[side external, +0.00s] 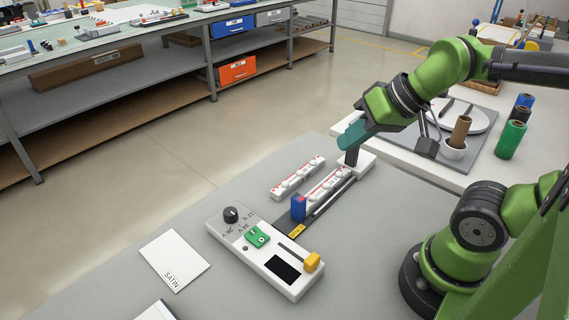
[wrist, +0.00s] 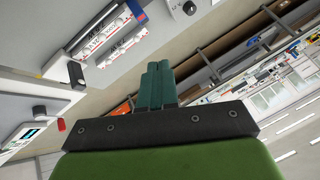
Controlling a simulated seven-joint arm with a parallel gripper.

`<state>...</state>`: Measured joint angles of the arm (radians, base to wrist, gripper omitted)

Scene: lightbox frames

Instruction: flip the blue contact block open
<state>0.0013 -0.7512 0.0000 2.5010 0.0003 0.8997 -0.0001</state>
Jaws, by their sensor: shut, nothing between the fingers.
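The blue contact block (side external: 298,207), with a small red patch, stands upright at the near end of a dark rail on the grey table. My gripper (side external: 345,140) has teal fingers, also seen in the wrist view (wrist: 155,85). The fingers are shut and empty. They are in the air by the rail's far end, close to a dark post (side external: 352,157) on a white base, well apart from the blue block. I cannot tell whether they touch the post.
A white control box (side external: 270,262) with a black dial, green switch and yellow knob lies in front of the block. A white terminal strip (side external: 298,178) lies left of the rail. A white card (side external: 174,260) marked SATIN lies at left.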

